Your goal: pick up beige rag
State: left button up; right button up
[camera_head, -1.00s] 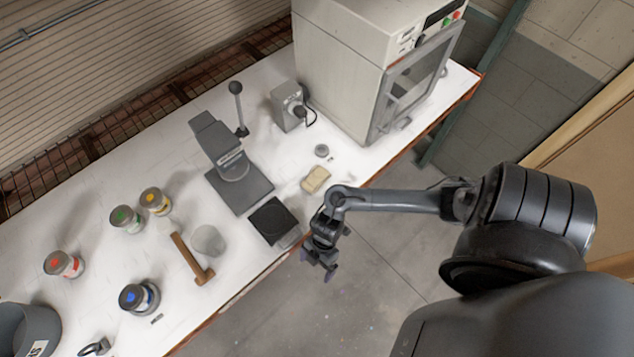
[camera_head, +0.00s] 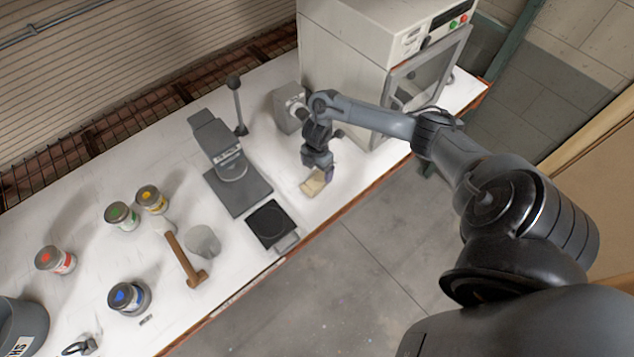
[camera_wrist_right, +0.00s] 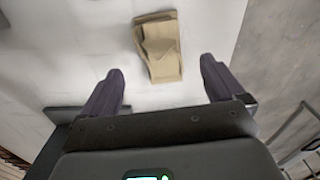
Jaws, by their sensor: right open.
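The beige rag (camera_head: 312,187) lies folded on the white table near its front edge, right of the black scale. My right gripper (camera_head: 322,172) is just above the rag and partly covers it in the head view. In the right wrist view the rag (camera_wrist_right: 159,47) lies ahead of the open fingers, roughly centred between them. The right gripper (camera_wrist_right: 161,82) is open and empty, with nothing between its fingertips. My left gripper is not in view.
A black scale (camera_head: 270,224) and a grey press stand (camera_head: 236,190) stand left of the rag. A large beige oven (camera_head: 350,50) stands behind on the right. The table's front edge is close.

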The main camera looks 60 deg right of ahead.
aim_at(317, 179)
jog(key=shift+s+a+f, duration=0.1)
jog(key=shift+a+f, duration=0.05)
jog(key=shift+f, duration=2.85)
jog(key=c, duration=1.1)
jog(key=shift+r, duration=0.1)
